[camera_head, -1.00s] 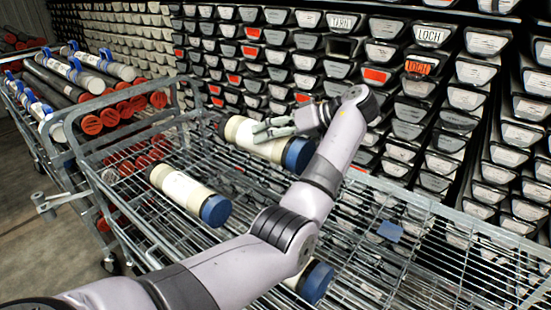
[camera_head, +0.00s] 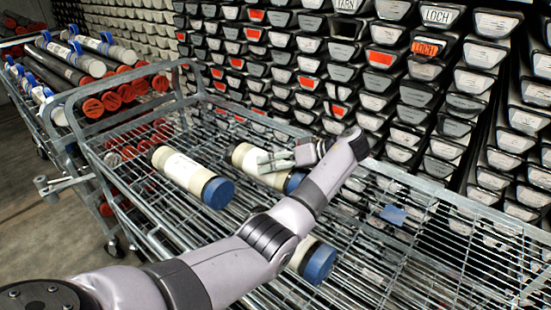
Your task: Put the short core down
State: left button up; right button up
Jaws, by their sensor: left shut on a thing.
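The short core (camera_head: 243,157) is a cream cylinder with a blue end cap. My left gripper (camera_head: 274,161) is shut on it from the right, and my forearm hides part of its blue end. The core lies level, over or on the wire deck of the cart (camera_head: 385,243); whether it touches the wires I cannot tell. A second cream core (camera_head: 182,170) with a blue cap lies on the deck to its left. A third blue-capped core (camera_head: 318,262) lies nearer, partly hidden behind my left arm. My right gripper is out of view.
A second cart (camera_head: 43,108) with grey, blue-banded and red-capped tubes stands at the left. Behind the deck rises a wall of labelled core trays (camera_head: 409,90). A small blue piece (camera_head: 394,214) lies on the deck's right part, which is otherwise mostly clear.

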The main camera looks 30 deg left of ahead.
pick_arm(q)
notch_tip(320, 180, down, 2)
jog(key=shift+w+f, duration=0.15)
jog(key=shift+f, duration=0.1)
jog(key=o, duration=2)
jog(key=shift+s+f, duration=0.15)
jog(key=shift+s, duration=0.05)
jog(key=shift+c, duration=0.2)
jog(key=v, duration=1.2)
jog(key=shift+w+b, duration=0.1)
jog(key=shift+b, duration=0.25)
